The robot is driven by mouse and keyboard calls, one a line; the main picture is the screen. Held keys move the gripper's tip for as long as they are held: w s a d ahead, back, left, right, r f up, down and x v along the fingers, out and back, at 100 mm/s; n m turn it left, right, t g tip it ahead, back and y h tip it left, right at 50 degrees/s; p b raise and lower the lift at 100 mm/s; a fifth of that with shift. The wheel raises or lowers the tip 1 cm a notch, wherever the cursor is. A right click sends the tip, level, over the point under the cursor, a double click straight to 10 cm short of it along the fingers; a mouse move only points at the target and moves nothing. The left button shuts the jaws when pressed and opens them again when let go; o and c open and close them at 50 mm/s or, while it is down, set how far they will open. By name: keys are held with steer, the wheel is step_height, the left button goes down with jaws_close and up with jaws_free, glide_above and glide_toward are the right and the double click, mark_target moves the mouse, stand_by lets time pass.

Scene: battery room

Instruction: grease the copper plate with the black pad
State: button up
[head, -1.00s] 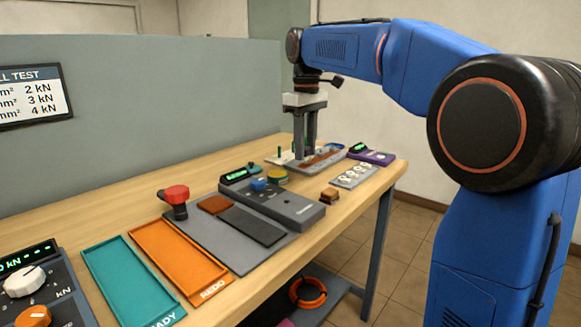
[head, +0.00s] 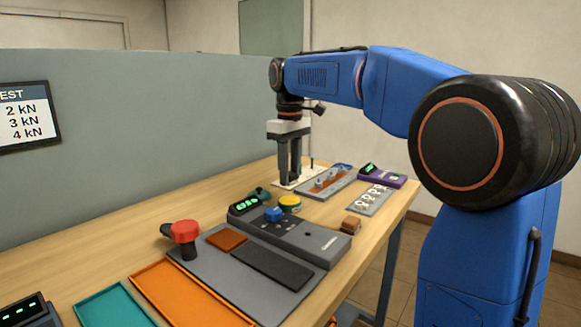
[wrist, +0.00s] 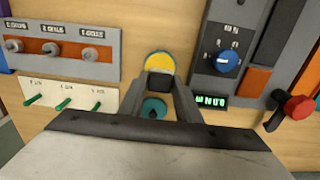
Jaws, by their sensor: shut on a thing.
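My gripper (head: 289,178) points straight down at the back of the bench. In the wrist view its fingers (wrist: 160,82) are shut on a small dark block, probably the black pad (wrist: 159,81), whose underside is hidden. A copper-coloured plate (head: 227,239) lies flat on a grey board; it also shows at the right of the wrist view (wrist: 256,80). A grey fixture (head: 344,187) holds another copper strip (wrist: 72,49) with several bolts. My gripper is apart from both. A round yellow-topped tin (head: 289,203) stands just in front of my gripper.
A grey box with a blue knob (head: 273,214) and a red-topped post (head: 185,234) stand near the copper-coloured plate. A dark strip (head: 271,265) lies beside it. A teal round object (wrist: 152,107) is close to my fingers. Orange (head: 180,298) and teal trays lie in front.

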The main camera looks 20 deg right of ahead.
mark_target(290, 185)
steer(key=shift+f, duration=2.05)
steer(key=shift+f, duration=0.6)
stand_by(0.7)
steer(key=shift+r, duration=0.15)
steer(key=shift+r, duration=3.4)
